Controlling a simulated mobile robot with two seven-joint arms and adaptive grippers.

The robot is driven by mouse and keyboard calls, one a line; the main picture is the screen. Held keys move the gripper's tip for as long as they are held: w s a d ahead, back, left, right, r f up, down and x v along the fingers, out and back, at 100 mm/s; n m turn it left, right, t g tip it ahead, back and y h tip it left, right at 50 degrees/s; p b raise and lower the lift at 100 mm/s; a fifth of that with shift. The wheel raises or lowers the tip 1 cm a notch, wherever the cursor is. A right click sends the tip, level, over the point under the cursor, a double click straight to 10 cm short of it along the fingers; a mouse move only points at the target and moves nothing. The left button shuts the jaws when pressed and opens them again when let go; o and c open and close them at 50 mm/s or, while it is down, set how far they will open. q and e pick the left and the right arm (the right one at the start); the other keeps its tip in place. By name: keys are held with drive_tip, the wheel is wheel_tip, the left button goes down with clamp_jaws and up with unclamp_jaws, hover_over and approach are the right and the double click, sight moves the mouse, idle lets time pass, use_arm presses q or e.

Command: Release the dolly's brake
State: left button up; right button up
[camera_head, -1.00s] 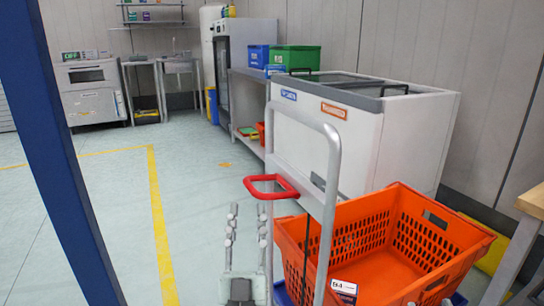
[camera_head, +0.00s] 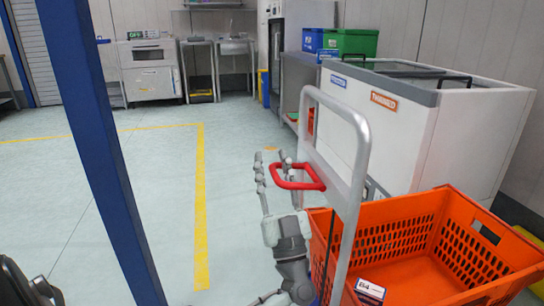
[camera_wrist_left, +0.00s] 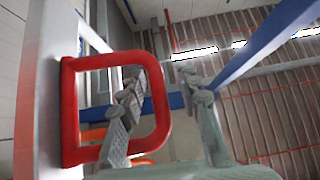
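The dolly has an upright grey tubular handle (camera_head: 361,165) with a red loop lever (camera_head: 318,186) on its left side. My left gripper (camera_head: 271,170) is at the lever, fingers pointing up. In the left wrist view the red loop (camera_wrist_left: 69,110) is close, and my left gripper (camera_wrist_left: 163,84) is open. One finger shows inside the loop's opening and the other is outside it, so the loop's outer bar appears between them. I cannot tell whether either finger touches it. My right gripper is not in view.
A white chest freezer (camera_head: 425,130) stands behind. A blue post (camera_head: 95,140) is at the near left. The floor (camera_head: 130,170) between is clear.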

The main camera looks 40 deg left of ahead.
use_arm(q)
drive_tip(key=shift+x, duration=0.85)
clamp_jaws()
